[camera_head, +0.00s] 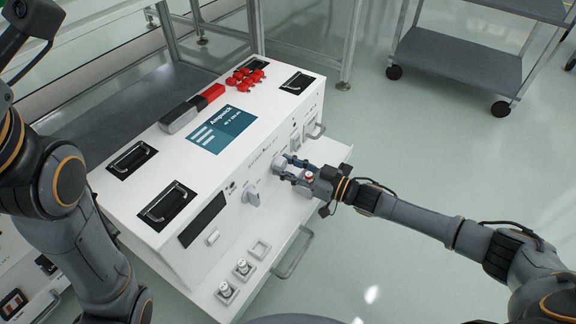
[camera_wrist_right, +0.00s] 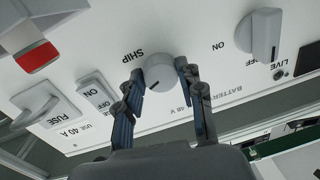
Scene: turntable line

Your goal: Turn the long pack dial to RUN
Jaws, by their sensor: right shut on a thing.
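The pack is a long white box (camera_head: 160,221) with a blue label on its top. Its sloping front panel carries switches and a pale round dial (camera_wrist_right: 166,72) with a short dark mark near its lower-left rim. SHIP is printed beside this dial; I see no RUN marking. My right gripper (camera_head: 283,170) is at the panel, shut on the dial, with one finger on each side of it in the right wrist view (camera_wrist_right: 163,76). In the head view the gripper partly covers the dial (camera_head: 278,162). My left gripper is out of view.
A grey knob (camera_head: 251,196) sits left of the dial, with ON and OFF printed by it in the wrist view. Red pieces (camera_head: 243,77) and a grey-and-red bar (camera_head: 193,108) lie on top. A grey cart (camera_head: 467,66) stands back right; floor is clear at right.

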